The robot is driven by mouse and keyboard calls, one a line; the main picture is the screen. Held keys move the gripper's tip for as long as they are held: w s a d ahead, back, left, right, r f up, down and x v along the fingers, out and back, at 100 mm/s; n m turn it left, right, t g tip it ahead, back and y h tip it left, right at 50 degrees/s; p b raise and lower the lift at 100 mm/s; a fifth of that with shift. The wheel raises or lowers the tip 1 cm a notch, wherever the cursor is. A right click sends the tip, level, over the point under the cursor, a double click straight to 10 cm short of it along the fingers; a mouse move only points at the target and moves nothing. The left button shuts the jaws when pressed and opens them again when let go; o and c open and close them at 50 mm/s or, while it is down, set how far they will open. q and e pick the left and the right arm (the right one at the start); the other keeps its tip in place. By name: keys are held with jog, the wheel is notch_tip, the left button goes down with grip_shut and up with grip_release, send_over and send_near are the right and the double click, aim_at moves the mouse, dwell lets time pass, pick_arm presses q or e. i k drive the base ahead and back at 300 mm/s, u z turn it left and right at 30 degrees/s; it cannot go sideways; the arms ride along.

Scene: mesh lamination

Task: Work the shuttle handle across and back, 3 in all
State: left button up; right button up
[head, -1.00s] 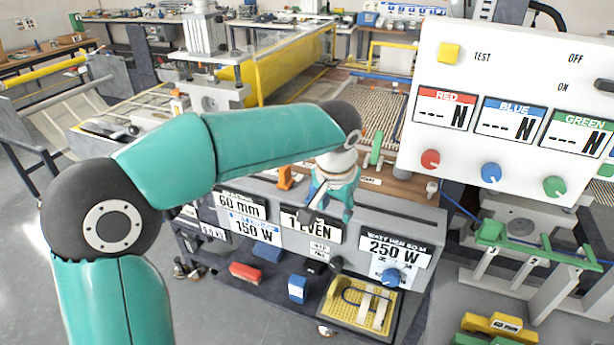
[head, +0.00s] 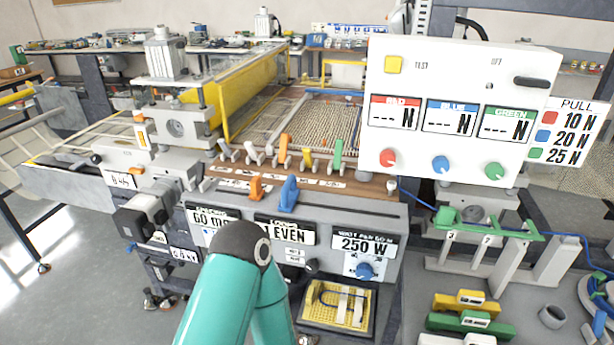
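On the front ledge of the machine stand an orange handle (head: 256,188) and a blue handle (head: 289,194), side by side. I cannot tell from the labels which one is the shuttle handle. Behind them, a wooden strip (head: 365,187) carries a row of small levers, including an orange lever (head: 283,149), a yellow lever (head: 307,160) and a green lever (head: 338,156). A teal arm of mine rises from the bottom middle and bends back down at a dark joint. Neither of my grippers shows, and nothing touches the two handles.
A white control box (head: 460,75) with coloured knobs overhangs the right side. A panel with a 250 W sign (head: 362,245) faces me. A yellow tray (head: 338,303) sits below it. Yellow and green blocks (head: 472,322) lie at the lower right. The mesh bed (head: 310,118) stretches behind the levers.

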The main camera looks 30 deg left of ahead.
aim_at(290, 194)
jog(key=z, duration=0.15)
jog(key=k, duration=1.45)
jog(key=u, duration=0.8)
jog(key=i, duration=0.95)
jog(key=u, duration=0.05)
